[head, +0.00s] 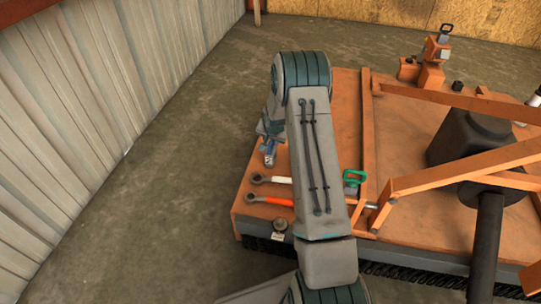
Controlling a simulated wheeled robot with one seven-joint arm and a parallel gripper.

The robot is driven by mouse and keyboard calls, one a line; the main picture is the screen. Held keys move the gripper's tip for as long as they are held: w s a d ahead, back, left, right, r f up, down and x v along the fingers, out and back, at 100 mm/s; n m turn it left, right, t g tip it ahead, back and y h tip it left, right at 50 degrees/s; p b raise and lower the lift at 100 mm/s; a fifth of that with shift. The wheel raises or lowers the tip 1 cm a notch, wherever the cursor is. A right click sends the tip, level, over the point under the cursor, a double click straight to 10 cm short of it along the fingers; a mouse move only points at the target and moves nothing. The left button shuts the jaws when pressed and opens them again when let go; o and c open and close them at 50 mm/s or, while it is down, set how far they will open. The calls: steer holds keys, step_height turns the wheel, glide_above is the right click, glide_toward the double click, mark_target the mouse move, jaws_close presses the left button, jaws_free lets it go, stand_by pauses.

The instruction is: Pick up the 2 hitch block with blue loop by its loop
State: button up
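A small block with a blue loop (268,147) is on the left part of the orange deck (246,204), partly hidden by my arm. I take it for the hitch block, but its number is too small to read. My gripper (267,137) is at the end of my folded arm, pointing down right at the blue loop. The fingers are small and overlap the loop in this view. I cannot tell whether they are open or shut, or whether they touch it.
A green-looped block (354,179) stands right of my arm. A white-handled wrench (272,180) and an orange-handled wrench (272,201) lie nearby. A small round metal piece (279,226) sits near the front edge. Orange beams (450,168) and a dark housing (468,145) fill the right.

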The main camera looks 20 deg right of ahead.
jaws_close()
stand_by(1.3)
